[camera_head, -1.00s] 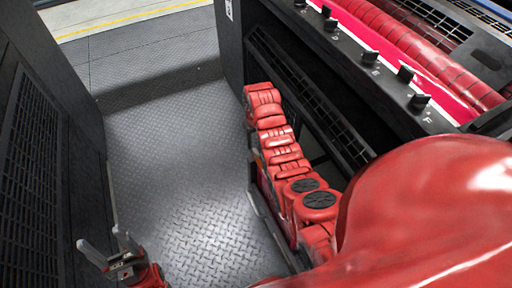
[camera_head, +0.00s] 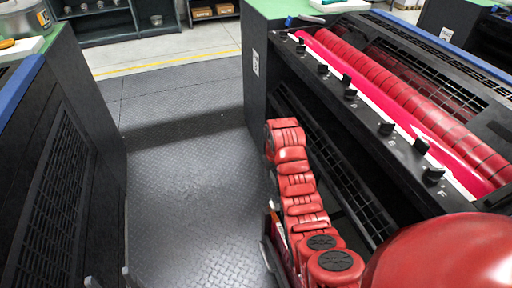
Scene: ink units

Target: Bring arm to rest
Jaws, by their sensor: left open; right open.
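My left gripper (camera_head: 110,278) shows only as two grey fingertips at the bottom edge, left of the middle. They stand apart with nothing between them, over the floor next to the left cabinet. The rest of this gripper and its arm are below the frame. My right gripper does not show. A large smooth red rounded surface fills the lower right corner.
A dark cabinet (camera_head: 75,170) stands close on the left. On the right is a black ink unit (camera_head: 370,140) with red rollers (camera_head: 400,90) and several knobs. Red segmented parts (camera_head: 292,180) run along its side. The patterned floor (camera_head: 185,190) between is clear.

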